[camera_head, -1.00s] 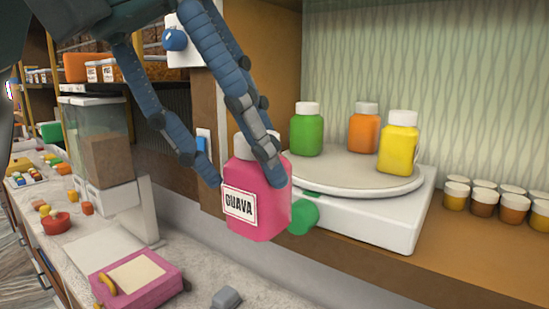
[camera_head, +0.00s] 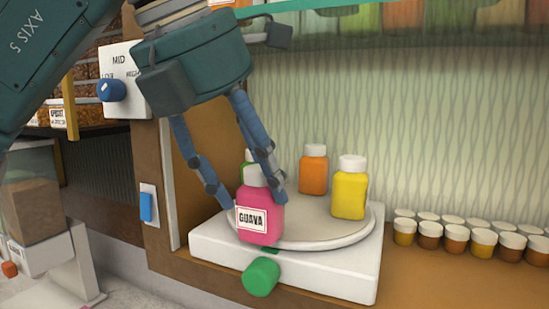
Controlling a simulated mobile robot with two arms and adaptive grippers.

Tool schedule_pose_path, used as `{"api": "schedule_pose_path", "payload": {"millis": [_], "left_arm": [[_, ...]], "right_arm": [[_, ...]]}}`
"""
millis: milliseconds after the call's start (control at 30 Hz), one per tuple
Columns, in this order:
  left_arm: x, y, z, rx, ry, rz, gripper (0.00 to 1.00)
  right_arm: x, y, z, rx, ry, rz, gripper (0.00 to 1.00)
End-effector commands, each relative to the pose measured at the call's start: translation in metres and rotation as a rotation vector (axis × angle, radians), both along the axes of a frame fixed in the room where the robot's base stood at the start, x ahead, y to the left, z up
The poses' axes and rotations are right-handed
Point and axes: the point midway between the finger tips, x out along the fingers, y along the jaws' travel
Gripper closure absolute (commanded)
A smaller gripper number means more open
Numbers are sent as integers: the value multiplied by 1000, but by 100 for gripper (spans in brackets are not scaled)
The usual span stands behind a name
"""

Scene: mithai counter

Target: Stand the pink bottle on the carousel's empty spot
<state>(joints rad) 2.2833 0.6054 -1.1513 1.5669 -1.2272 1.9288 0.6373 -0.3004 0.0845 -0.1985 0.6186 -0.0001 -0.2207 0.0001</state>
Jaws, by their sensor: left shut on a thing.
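The pink bottle (camera_head: 268,232) has a white cap and a GUAVA label and is upright. My left gripper (camera_head: 251,197) is shut on it, one finger on each side. The bottle is in front of or over the front left of the round carousel plate (camera_head: 312,228); I cannot tell whether its base touches the plate. An orange bottle (camera_head: 313,175) stands at the back of the plate and a yellow bottle (camera_head: 350,194) at the right. A green bottle (camera_head: 247,156) is mostly hidden behind the pink bottle and gripper. My right gripper is not in view.
The carousel's white base (camera_head: 345,276) carries a green knob (camera_head: 261,277) in front. Several small jars (camera_head: 428,236) stand in rows on the shelf at right. A wooden post (camera_head: 155,190) with a blue switch (camera_head: 147,206) stands close on the left.

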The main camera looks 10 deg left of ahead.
Motion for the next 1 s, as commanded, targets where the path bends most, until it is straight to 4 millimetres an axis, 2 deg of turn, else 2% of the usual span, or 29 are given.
{"api": "schedule_pose_path", "payload": {"millis": [133, 367, 467, 867, 900, 967, 1000], "left_arm": [[11, -6, 3, -2, 0, -2, 85], [45, -22, 3, 0, 0, -1, 85], [44, -21, 1, -2, -3, 0, 85], [43, -21, -7, -3, -3, -1, 85], [43, -21, -6, -2, -2, -1, 42], [43, -21, -6, -2, -2, -1, 30], [43, -21, -6, -2, -2, -1, 29]], "right_arm": [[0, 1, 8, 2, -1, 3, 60], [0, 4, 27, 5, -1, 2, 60], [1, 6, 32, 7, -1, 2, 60], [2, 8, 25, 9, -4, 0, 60], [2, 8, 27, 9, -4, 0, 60], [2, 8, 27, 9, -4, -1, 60], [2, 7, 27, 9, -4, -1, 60]]}}
